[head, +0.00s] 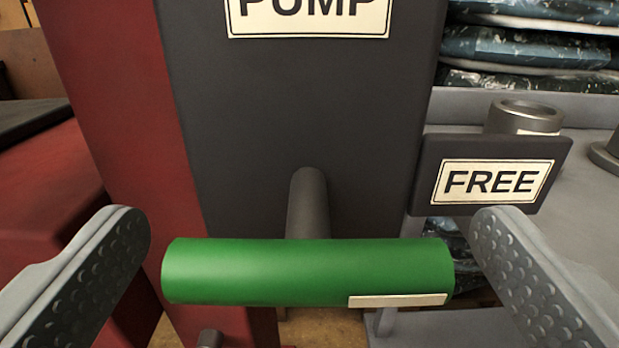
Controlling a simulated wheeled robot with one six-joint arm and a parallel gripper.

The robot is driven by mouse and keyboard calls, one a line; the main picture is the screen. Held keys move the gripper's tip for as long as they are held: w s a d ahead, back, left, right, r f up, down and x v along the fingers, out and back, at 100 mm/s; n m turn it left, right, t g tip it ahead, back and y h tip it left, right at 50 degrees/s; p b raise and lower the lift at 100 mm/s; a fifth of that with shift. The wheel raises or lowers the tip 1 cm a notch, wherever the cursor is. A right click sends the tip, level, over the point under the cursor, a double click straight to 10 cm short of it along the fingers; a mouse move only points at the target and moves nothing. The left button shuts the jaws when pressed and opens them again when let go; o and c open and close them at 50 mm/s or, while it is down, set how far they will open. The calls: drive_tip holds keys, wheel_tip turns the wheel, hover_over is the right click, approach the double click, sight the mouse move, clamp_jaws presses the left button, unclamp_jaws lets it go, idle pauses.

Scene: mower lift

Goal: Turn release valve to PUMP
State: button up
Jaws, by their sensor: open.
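The release valve has a green cylindrical handle (300,272) that lies level across the lower middle of the head view, on a dark grey stem (308,205). A small cream label (397,300) is on its lower right side. A PUMP sign (308,18) is on the dark panel above, cut by the top edge. A FREE sign (492,182) is on a dark plate to the right of the handle. My gripper (303,262) is open, with one finger just beyond each end of the green handle. The fingers do not appear to grip it.
A dark grey panel (300,110) stands behind the handle, with a red upright (120,90) at its left. A grey metal ring (525,117) sits on a grey surface behind the FREE plate. Stacked wrapped packs (530,45) are at the back right.

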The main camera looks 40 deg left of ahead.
drive_tip(key=shift+w+a, duration=0.3)
drive_tip(key=shift+w, duration=0.1)
drive_tip(key=c, duration=0.9)
